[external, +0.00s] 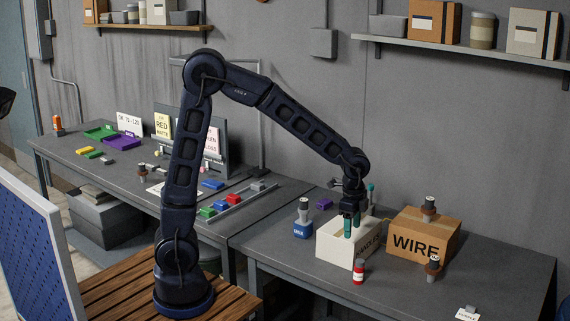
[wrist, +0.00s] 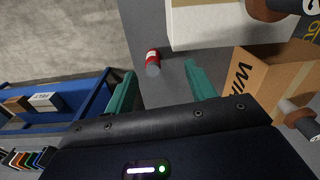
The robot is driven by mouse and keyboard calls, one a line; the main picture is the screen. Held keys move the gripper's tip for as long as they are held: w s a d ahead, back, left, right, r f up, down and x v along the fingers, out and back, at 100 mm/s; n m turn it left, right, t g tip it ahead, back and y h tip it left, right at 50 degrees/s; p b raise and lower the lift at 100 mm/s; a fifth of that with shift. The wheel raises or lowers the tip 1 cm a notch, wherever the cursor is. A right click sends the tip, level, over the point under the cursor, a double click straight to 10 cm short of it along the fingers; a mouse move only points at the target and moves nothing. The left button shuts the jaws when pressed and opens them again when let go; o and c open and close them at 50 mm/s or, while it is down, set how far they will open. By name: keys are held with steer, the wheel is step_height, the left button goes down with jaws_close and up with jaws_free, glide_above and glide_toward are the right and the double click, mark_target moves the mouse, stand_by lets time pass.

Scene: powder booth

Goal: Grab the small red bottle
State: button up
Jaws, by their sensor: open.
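My gripper (external: 353,220) has teal fingers and hangs over the white box in the external view. In the wrist view my gripper (wrist: 158,85) is open, with nothing between its fingers. The bottle is apart from both fingers.
The white box (external: 336,247) stands right behind the bottle. A cardboard box marked WIRE (external: 409,244) is to its right. The table front (external: 310,268) left of the bottle is clear.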

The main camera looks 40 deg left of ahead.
steer(key=m, duration=0.2)
glide_above(360, 260)
step_height(360, 260, down, 3)
steer(key=shift+f, duration=0.1)
steer(key=shift+d+f, duration=0.2)
steer(key=shift+s+a+f, duration=0.1)
steer(key=shift+a+f, duration=0.05)
steer(key=shift+f, duration=5.05)
steer(key=shift+c, duration=0.2)
steer(key=c, duration=1)
